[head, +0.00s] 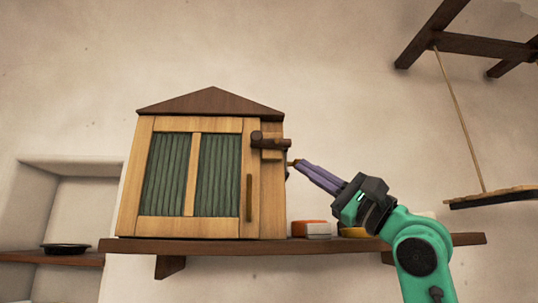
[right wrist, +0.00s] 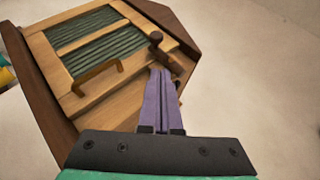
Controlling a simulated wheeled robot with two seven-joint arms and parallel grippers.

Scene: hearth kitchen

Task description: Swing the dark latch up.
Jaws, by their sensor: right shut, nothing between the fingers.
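The dark latch (head: 275,143) is a short brown bar lying about level across the upper right of the wooden cabinet's front, with a round knob at its left end. In the right wrist view the latch (right wrist: 168,58) shows just beyond my fingertips. My right gripper (head: 299,164) is shut and empty, its purple fingers pointing up and left, with the tips just below and right of the latch's right end. In the right wrist view the gripper (right wrist: 160,73) partly covers the cabinet edge; I cannot tell whether it touches the latch. My left gripper is not in view.
The cabinet (head: 194,124) has a green-panelled door with a vertical handle (head: 249,197) and stands on a wall shelf (head: 205,245). A red and white box (head: 311,229) and a yellow item (head: 353,232) sit right of it.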

